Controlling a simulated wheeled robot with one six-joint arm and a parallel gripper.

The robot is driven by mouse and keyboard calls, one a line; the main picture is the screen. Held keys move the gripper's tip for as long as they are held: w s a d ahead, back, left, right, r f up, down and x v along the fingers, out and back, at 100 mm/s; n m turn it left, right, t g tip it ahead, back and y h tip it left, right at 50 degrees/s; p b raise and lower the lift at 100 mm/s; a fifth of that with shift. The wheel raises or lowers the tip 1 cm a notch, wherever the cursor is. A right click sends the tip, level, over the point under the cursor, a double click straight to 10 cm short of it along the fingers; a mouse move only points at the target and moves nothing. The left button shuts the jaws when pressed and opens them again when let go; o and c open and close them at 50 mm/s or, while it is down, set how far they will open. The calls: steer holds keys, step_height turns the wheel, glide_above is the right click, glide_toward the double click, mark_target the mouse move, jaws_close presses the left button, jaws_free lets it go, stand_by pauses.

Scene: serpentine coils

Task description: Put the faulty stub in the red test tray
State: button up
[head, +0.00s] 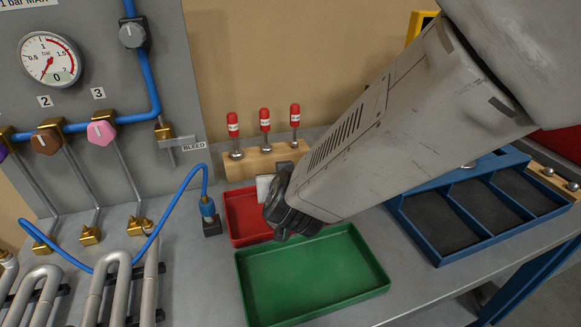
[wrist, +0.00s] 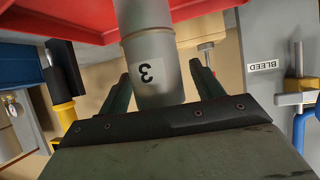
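A grey cylindrical stub with a white label marked 3 (wrist: 150,75) lies between the two fingers of my gripper (wrist: 164,82) in the wrist view. The red tray also fills the top of the wrist view (wrist: 215,12). The arm hides the tray's right side. The stub appears to be above the tray, but I cannot tell whether it touches it.
A green tray (head: 312,290) stands in front of the red one. A wooden rack (head: 262,160) with red-capped pieces stands behind. A blue compartment tray (head: 430,250) is at right. At left are a gauge panel (head: 110,20), a blue hose (head: 190,180) and grey coils (head: 95,290).

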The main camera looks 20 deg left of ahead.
steer(key=shift+r, duration=0.1)
steer(key=v, duration=1.2)
steer(key=shift+r, duration=0.1)
steer(key=w+d+r+g+y, duration=0.15)
steer(key=d+r+g, duration=0.3)
steer(key=d, duration=0.95)
steer(key=s+d+m+g+h, duration=0.2)
steer(key=s+d, duration=0.5)
steer(key=d, duration=0.5)
steer(key=s+d+m+g+h, duration=0.2)
steer(key=s+d, duration=0.5)
steer(key=d, duration=0.5)
steer(key=shift+s+f+m+g+h, duration=0.35)
steer(key=shift+g+h, duration=0.4)
steer(key=shift+h, duration=0.5)
